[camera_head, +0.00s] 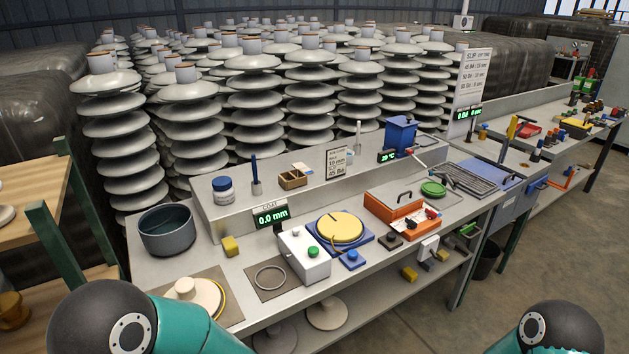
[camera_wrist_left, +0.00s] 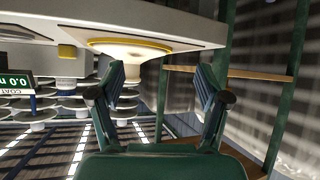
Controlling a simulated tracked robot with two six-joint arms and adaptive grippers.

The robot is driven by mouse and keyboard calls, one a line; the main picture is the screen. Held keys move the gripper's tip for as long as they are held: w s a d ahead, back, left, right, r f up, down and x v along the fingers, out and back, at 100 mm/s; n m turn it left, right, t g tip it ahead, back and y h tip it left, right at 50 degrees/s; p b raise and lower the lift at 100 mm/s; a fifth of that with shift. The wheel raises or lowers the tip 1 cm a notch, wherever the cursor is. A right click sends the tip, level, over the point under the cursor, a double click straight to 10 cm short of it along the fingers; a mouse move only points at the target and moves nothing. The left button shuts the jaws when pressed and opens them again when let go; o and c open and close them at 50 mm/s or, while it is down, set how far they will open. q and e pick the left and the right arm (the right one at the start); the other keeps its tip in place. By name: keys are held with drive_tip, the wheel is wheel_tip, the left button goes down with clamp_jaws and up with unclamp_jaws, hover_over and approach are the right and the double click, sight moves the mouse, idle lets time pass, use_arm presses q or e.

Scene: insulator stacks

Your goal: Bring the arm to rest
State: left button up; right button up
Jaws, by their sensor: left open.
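My left gripper (camera_wrist_left: 163,82) is open and empty in the left wrist view, its two dark green fingers apart. Beyond its fingers a cream disc (camera_wrist_left: 128,54) with a yellow ring lies on the pale bench top; a visible gap lies between disc and fingers. In the head view a cream disc with a yellow rim (camera_head: 200,297) lies on a brown mat at the bench's near left corner. My left arm's teal link crosses the bottom left there, with its gripper out of view. My right arm shows only as a joint at the bottom right; its gripper is out of view.
The bench holds a dark bowl (camera_head: 167,230), a grey ring (camera_head: 270,278), a white button box (camera_head: 303,256), a yellow turntable (camera_head: 339,228) and an orange tool (camera_head: 402,214). Insulator stacks (camera_head: 190,120) stand behind. A wooden shelf with green posts (camera_head: 52,235) is at left.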

use_arm(q)
drive_tip(key=s+d+f+m+g+h, duration=0.1)
drive_tip(key=s+d+f+m+h, duration=0.25)
drive_tip(key=f, duration=0.35)
drive_tip(key=s+d+f+m+g+h, duration=0.1)
drive_tip(key=s+d+f+m+h, duration=0.1)
drive_tip(key=f+h, duration=0.4)
drive_tip(key=s+d+f+m+g+h, duration=0.1)
drive_tip(key=s+d+f+g, duration=0.1)
drive_tip(key=s, duration=0.4)
drive_tip(key=s+d+f+m+g+h, duration=0.2)
drive_tip(key=s+f, duration=0.1)
drive_tip(key=s, duration=0.4)
drive_tip(key=shift+s+d+f+g, duration=0.15)
drive_tip(key=shift+s+d+g, duration=0.05)
drive_tip(key=shift+g, duration=0.2)
